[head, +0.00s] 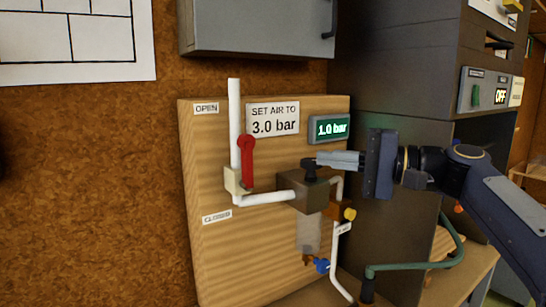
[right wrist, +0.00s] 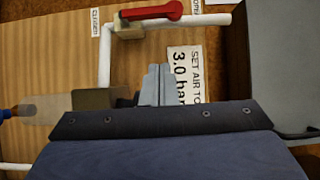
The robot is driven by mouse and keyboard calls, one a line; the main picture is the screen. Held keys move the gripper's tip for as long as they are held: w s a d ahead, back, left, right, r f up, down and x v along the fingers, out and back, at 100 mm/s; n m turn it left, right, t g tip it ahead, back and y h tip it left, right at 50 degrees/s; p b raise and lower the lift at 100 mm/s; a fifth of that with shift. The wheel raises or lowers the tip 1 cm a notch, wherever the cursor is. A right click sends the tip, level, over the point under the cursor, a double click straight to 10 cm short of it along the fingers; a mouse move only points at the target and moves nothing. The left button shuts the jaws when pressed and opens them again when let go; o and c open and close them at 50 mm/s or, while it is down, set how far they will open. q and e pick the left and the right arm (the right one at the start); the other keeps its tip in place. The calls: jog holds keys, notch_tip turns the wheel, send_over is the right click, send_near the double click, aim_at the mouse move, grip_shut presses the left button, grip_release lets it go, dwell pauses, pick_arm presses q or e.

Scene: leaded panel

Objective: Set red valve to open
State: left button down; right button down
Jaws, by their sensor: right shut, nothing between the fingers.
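The red valve lever (head: 246,162) stands nearly upright beside the vertical white pipe, its narrow lower end at the pale valve body (head: 237,181). Its broad end points up. The OPEN label (head: 206,108) is to its upper left and the CLOSED label (head: 216,216) below left. The lever also shows at the top of the right wrist view (right wrist: 152,11). My right gripper (head: 320,161) is shut and empty, pointing left, right of the lever and clearly apart from it. Its tips are at the black knob (head: 309,174); I cannot tell whether they touch. My left gripper is out of view.
The knob tops a brown box (head: 304,195) on the wooden board (head: 270,265). A sign (head: 273,119) reads "SET AIR TO 3.0 bar"; the green display (head: 329,128) reads 1.0 bar. A grey cabinet (head: 258,25) hangs above. A green hose (head: 420,266) lies below my right arm.

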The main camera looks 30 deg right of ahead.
aim_at(247, 165)
jog(key=w+a+p, duration=0.2)
jog(key=w+a, duration=0.4)
jog(key=a, duration=0.3)
jog(key=shift+a, duration=0.2)
jog(key=shift+a+n, duration=0.5)
jog(key=shift+a, duration=0.15)
